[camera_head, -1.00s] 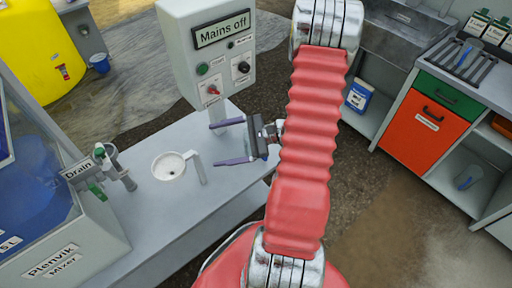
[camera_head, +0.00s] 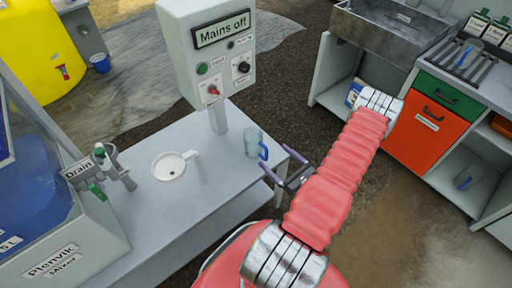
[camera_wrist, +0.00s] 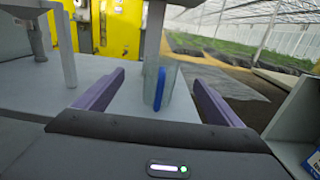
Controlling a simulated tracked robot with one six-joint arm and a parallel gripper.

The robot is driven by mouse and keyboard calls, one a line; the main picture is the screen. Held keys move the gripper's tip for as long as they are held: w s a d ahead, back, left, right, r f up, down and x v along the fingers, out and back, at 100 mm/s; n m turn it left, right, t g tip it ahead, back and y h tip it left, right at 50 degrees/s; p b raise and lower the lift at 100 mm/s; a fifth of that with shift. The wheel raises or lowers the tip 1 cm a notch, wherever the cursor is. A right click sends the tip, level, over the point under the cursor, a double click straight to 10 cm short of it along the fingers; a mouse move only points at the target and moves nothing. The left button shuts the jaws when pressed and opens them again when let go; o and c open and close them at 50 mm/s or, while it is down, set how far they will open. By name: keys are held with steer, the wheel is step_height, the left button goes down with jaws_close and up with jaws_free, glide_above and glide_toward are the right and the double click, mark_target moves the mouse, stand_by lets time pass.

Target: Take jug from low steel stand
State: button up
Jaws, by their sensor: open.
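A clear jug with a blue handle (camera_head: 252,143) stands upright on the low grey stand (camera_head: 225,181), near its right end and right of the control box post. In the wrist view the jug (camera_wrist: 151,84) stands ahead, between the lines of my two purple fingers, with its blue handle (camera_wrist: 160,88) toward me. My gripper (camera_head: 280,165) is open and empty, just right of and in front of the jug, at the stand's right edge. It also shows in the wrist view (camera_wrist: 160,95). The fingers do not appear to touch the jug.
A white funnel (camera_head: 171,166) with an upright side piece sits on the stand left of the jug. The "Mains off" control box (camera_head: 215,50) rises on a post behind the jug. The Plenvik mixer (camera_head: 60,245) is at left. An orange-fronted cabinet (camera_head: 424,124) stands at right across open floor.

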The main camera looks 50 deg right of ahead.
mark_target(266, 148)
steer(key=shift+s+d+f, duration=0.1)
steer(key=shift+s+f, duration=0.1)
steer(key=shift+w, duration=0.1)
steer(key=w, duration=0.7)
steer(key=shift+w+d, duration=0.15)
steer(key=shift+d, duration=0.2)
steer(key=shift+w+d, duration=0.1)
steer(key=shift+w, duration=0.45)
steer(key=shift+w+d, duration=0.2)
steer(key=shift+w, duration=1.1)
steer(key=shift+w+d, duration=0.2)
steer(key=shift+w, duration=1.1)
steer(key=shift+c, duration=0.3)
